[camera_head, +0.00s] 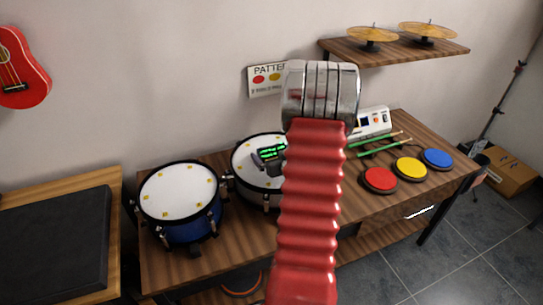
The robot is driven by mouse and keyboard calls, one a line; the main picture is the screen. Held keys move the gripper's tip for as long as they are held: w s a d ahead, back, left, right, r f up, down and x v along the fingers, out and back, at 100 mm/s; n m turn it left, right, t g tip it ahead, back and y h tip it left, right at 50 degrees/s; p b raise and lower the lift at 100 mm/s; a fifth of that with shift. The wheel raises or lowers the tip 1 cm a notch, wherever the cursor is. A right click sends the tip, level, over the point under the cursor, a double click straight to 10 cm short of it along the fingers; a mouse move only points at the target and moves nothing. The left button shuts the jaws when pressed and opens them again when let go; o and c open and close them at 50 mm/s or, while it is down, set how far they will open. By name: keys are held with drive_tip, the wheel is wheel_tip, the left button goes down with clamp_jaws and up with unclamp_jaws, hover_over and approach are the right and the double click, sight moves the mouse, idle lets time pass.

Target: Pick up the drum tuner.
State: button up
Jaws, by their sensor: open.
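The drum tuner (269,153) is a small dark device with a lit green display. It appears to rest on the white head of the middle drum (250,168), left of my arm. My red ribbed arm rises up the middle of the view and covers the right part of that drum.
A blue drum (180,232) stands at left on the wooden table (440,186). Red, yellow and blue pads (408,168), green sticks (382,146) and a white device (374,121) are at right. A shelf (395,50) with cymbals hangs above. A dark-topped wooden surface (112,235) is at left.

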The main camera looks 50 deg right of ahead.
sight(273, 152)
drive_tip(key=c, duration=1)
drive_tip(key=shift+r, duration=0.15)
drive_tip(key=shift+c, duration=0.2)
wheel_tip(273, 152, up, 10)
drive_tip(key=shift+f, duration=0.1)
idle(0.8)
